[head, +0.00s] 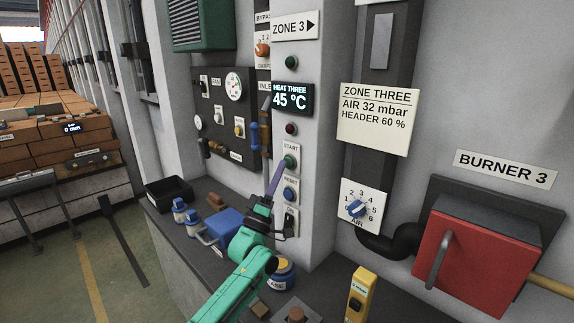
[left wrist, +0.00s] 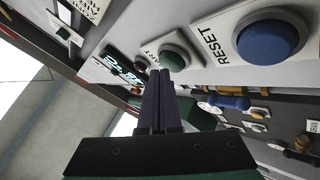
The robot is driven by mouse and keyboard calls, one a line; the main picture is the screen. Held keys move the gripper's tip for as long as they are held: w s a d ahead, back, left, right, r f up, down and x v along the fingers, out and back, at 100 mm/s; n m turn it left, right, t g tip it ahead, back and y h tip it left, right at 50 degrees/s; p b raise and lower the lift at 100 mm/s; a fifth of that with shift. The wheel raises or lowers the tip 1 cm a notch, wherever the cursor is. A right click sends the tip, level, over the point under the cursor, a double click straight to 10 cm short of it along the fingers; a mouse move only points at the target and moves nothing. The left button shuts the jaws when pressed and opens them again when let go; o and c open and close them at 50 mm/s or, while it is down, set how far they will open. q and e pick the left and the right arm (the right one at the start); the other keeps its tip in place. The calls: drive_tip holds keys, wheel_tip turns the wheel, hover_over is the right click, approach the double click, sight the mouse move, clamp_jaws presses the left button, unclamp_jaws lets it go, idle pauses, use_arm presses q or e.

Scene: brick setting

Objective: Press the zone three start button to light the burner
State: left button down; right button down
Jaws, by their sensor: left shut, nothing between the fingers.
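The start button (head: 290,161) is a round green button on a plate marked START, on the pale Zone 3 post. In the left wrist view the green button (left wrist: 173,56) is just beyond my fingertips. My left gripper (head: 281,168) is shut and empty, its thin purple fingers pointing up at the button. The fingertips (left wrist: 160,73) are very close to it; I cannot tell whether they touch. The red burner box (head: 473,258) below the BURNER 3 sign is closed. The HEAT THREE display (head: 292,98) reads 45 °C.
The blue RESET button (head: 289,194) is directly below the start button. A dark red lamp (head: 291,128) and a green lamp (head: 291,62) are above. The shelf below holds a blue box (head: 222,225), small blue-topped bottles and a yellow handset (head: 359,296).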

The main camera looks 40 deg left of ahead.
use_arm(q)
drive_tip(key=shift+w+b, duration=0.3)
drive_tip(key=shift+w, duration=0.1)
idle(0.5)
drive_tip(key=shift+s, duration=0.1)
drive_tip(key=shift+s+p, duration=0.35)
drive_tip(key=shift+s, duration=0.4)
drive_tip(key=s, duration=0.1)
drive_tip(key=s+p, duration=0.1)
drive_tip(key=s, duration=0.3)
drive_tip(key=shift+a+p, duration=0.25)
drive_tip(key=shift+p, duration=0.1)
idle(0.6)
